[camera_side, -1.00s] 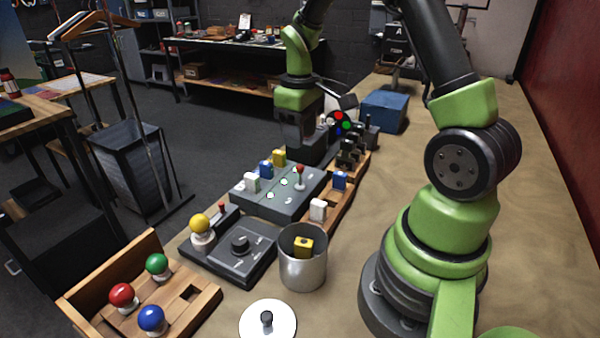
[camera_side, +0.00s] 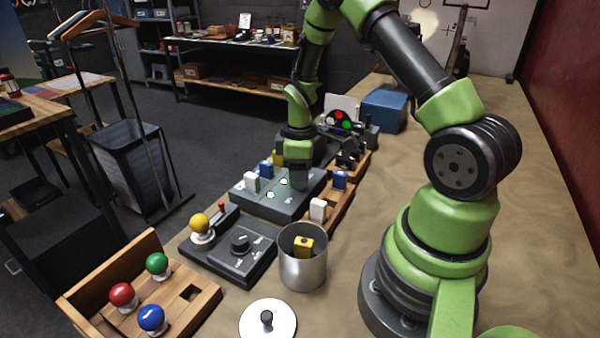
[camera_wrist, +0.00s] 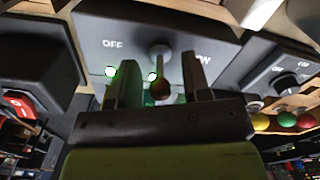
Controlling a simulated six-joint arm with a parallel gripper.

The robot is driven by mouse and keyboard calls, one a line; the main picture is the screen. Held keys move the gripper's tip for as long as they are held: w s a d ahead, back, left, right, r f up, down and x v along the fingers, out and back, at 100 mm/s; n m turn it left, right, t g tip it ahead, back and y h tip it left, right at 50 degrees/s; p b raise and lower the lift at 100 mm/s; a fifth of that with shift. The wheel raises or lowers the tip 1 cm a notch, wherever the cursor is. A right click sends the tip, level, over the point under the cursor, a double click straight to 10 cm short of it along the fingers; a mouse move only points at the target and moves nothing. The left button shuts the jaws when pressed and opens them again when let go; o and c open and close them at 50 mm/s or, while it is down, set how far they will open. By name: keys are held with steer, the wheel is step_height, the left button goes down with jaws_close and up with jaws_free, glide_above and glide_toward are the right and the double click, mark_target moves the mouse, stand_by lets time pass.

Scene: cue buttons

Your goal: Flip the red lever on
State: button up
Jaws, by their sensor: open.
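The red lever (camera_wrist: 160,89) stands on a grey panel (camera_wrist: 100,25) between the printed words OFF and ON in the wrist view. Its knob looks dark red and sits between my two open fingers, with gaps showing at the sides. I cannot tell toward which word it leans. My gripper (camera_wrist: 162,80) is open and pointed down at the panel. In the side view the gripper (camera_side: 298,180) is low over the right part of the grey panel (camera_side: 262,206) and hides the lever.
A white block (camera_side: 251,182) and a blue block (camera_side: 266,169) stand at the panel's left edge. A dial box (camera_side: 237,252), a metal cup (camera_side: 303,270) and a wooden tray with coloured balls (camera_side: 195,308) are nearer the camera. A blue box (camera_side: 384,111) stands farther back.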

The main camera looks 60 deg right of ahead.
steer(key=shift+f, duration=0.2)
jaws_close()
steer(key=shift+a+h, duration=0.25)
steer(key=shift+h, duration=0.45)
jaws_free()
steer(key=shift+r, duration=0.1)
step_height(320, 180, up, 10)
steer(key=a, duration=0.1)
stand_by(0.4)
